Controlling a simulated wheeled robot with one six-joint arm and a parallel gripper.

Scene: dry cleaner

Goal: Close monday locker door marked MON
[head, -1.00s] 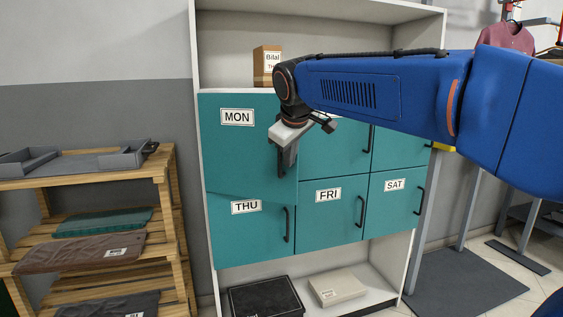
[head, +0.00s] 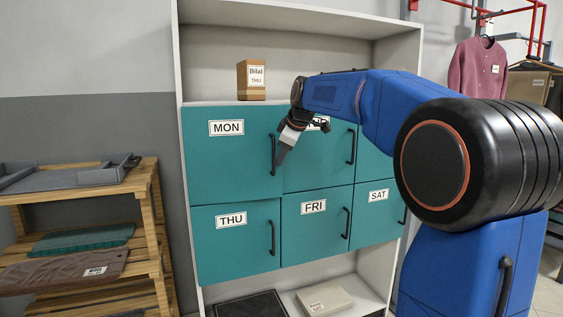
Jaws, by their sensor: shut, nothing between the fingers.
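The teal MON locker door (head: 215,165) is at the upper left of the locker block. It looks flush, or nearly so, with the doors around it. Its dark vertical handle (head: 273,155) is on its right edge. My gripper (head: 281,156) is shut and empty, its tips pointing down beside this handle at the door's right edge. I cannot tell whether the tips touch the door. My wrist partly covers the label of the door to the right.
The THU door (head: 232,248), FRI door (head: 312,236) and SAT door (head: 375,222) look shut. A small box labelled Bilal (head: 252,80) stands on the shelf above. A wooden rack (head: 150,225) with folded garments stands at left.

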